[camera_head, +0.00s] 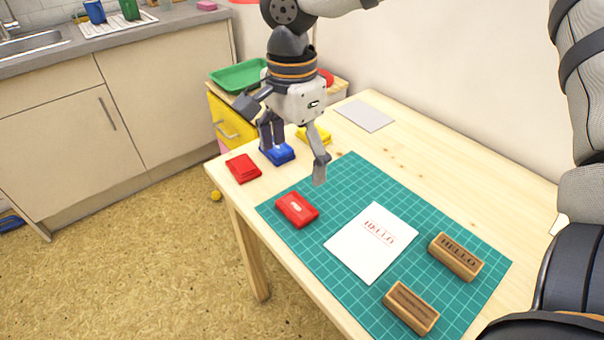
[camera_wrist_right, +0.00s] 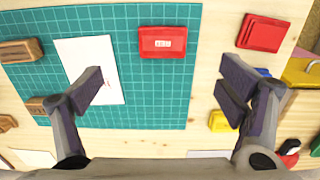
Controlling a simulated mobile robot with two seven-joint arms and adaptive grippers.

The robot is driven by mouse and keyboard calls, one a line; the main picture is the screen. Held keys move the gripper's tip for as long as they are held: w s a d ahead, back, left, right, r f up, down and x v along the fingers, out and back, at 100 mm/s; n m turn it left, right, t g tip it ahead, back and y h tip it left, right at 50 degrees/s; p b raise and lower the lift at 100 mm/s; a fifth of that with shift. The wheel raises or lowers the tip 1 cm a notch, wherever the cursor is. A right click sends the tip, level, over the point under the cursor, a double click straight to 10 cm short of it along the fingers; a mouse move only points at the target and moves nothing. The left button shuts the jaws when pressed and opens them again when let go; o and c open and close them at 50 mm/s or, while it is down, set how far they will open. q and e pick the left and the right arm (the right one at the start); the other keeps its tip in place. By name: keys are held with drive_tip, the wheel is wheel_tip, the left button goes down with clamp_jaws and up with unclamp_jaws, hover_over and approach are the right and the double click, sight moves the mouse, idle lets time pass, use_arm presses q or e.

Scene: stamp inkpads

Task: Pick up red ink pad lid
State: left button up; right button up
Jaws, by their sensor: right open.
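A red ink pad piece with a small white label (camera_head: 297,210) lies on the green mat, and shows top centre in the right wrist view (camera_wrist_right: 162,41). A second red piece (camera_head: 243,168) lies on bare wood near the table's left edge, and shows top right in the wrist view (camera_wrist_right: 262,33). I cannot tell for sure which is the lid. My right gripper (camera_head: 297,160) is open and empty above the table, behind the labelled piece in the head view. In the wrist view its spread fingers (camera_wrist_right: 163,88) have that piece ahead of the gap. My left gripper is not in view.
The mat (camera_head: 350,175) holds a white HELLO sheet (camera_head: 360,258) and two wooden stamps (camera_head: 456,257) (camera_head: 411,307). Blue (camera_head: 277,154) and yellow (camera_head: 318,134) pads lie by the right fingers. A grey sheet (camera_head: 365,115) lies at the back. A drawer cabinet (camera_head: 232,125) stands behind the table.

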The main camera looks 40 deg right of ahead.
sight(296, 206)
drive_tip(key=f, duration=0.3)
drive_tip(key=f+b, duration=0.1)
drive_tip(key=f, duration=0.7)
drive_tip(key=shift+w+d+f, duration=0.1)
drive_tip(key=shift+d, duration=0.15)
drive_tip(key=shift+w+f, duration=0.1)
drive_tip(key=shift+f, duration=0.2)
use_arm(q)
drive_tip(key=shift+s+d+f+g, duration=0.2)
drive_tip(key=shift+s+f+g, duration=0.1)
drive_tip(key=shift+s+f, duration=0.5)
use_arm(e)
drive_tip(key=shift+r, duration=0.1)
drive_tip(key=c, duration=0.9)
